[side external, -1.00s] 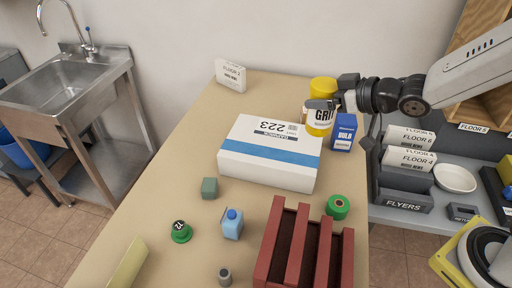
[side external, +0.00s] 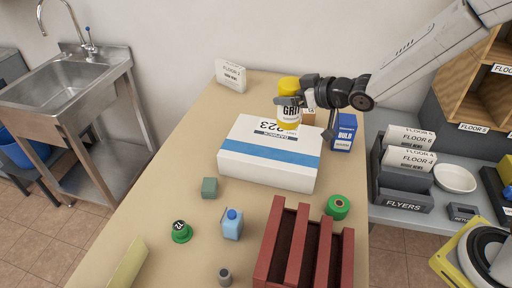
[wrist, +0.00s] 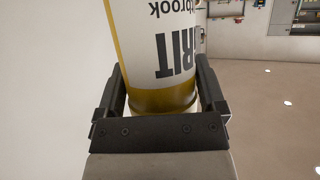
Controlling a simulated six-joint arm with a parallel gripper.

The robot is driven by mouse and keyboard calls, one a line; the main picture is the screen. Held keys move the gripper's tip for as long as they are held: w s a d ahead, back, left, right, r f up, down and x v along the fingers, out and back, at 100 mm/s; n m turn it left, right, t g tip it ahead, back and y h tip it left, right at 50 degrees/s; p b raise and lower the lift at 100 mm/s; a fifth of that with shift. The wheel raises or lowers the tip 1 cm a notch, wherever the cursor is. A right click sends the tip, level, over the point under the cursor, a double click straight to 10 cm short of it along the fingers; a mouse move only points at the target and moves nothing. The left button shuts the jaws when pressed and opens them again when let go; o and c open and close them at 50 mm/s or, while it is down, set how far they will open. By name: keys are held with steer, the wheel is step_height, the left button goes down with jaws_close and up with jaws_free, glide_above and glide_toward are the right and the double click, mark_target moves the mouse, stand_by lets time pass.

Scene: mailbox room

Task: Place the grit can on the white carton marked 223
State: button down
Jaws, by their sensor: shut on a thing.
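The grit can (side external: 289,112) is yellow with a white label reading GRIT. The can also fills the middle of the wrist view (wrist: 160,60), between the two dark fingers of my gripper (wrist: 165,100). The white carton marked 223 (side external: 255,172) lies flat on the table with a blue band along its top. The can hides part of the carton's back edge and label. I cannot tell whether the can touches the carton.
A blue BOLD box (side external: 344,133) stands right of the carton, with a brown box (side external: 308,116) behind the gripper. A dark red rack (side external: 300,250), a green roll (side external: 338,207), a blue bottle (side external: 232,225) and a green block (side external: 209,188) are in front. The table's left side is mostly clear.

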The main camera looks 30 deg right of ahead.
steer(key=w+f, duration=0.4)
steer(key=f, duration=0.1)
steer(key=shift+w+a, duration=0.15)
steer(key=shift+a, duration=0.2)
steer(key=shift+w+f, duration=0.15)
steer(key=shift+f, duration=0.8)
steer(key=shift+w+f, duration=0.1)
steer(key=shift+f, duration=0.8)
steer(key=shift+f, duration=0.2)
jaws_free()
steer(key=shift+s+r, duration=0.1)
steer(key=shift+r, duration=0.1)
steer(key=v, duration=1.2)
